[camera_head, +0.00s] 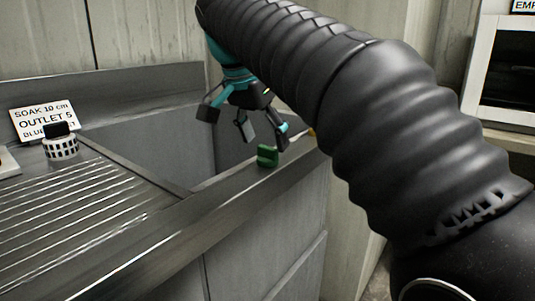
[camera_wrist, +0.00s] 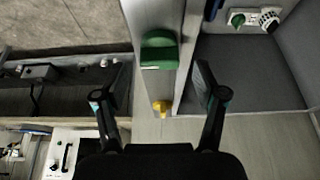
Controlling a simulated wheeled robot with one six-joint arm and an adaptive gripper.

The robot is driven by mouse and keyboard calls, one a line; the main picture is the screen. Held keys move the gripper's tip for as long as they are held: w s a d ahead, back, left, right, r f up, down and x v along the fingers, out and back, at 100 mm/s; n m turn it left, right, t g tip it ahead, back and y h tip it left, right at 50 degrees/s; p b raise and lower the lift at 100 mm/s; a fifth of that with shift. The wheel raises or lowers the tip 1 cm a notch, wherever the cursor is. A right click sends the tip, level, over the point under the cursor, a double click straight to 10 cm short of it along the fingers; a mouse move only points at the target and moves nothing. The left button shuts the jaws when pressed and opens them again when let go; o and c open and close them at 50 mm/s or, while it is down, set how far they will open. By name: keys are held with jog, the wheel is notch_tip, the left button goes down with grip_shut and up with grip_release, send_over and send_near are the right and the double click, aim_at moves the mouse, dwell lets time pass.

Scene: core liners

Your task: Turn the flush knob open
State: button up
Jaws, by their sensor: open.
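My gripper (camera_head: 245,122) is open and empty, hanging above the sink near its front rim. In the wrist view its fingers (camera_wrist: 162,82) are spread either side of the metal rim (camera_wrist: 146,14). A small yellow knob (camera_wrist: 160,106) is on the same rim. Another green knob (camera_wrist: 237,19) is on a pale plate inside the sink. I cannot tell which is the flush knob.
A ribbed drainboard (camera_head: 75,205) is left of the sink basin (camera_head: 160,140). A white slotted fitting (camera_wrist: 269,18) is beside the inner green knob.

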aim_at(267, 147)
jog(key=shift+x, duration=1.55)
jog(key=c, duration=1.1)
jog(key=shift+c, duration=0.2)
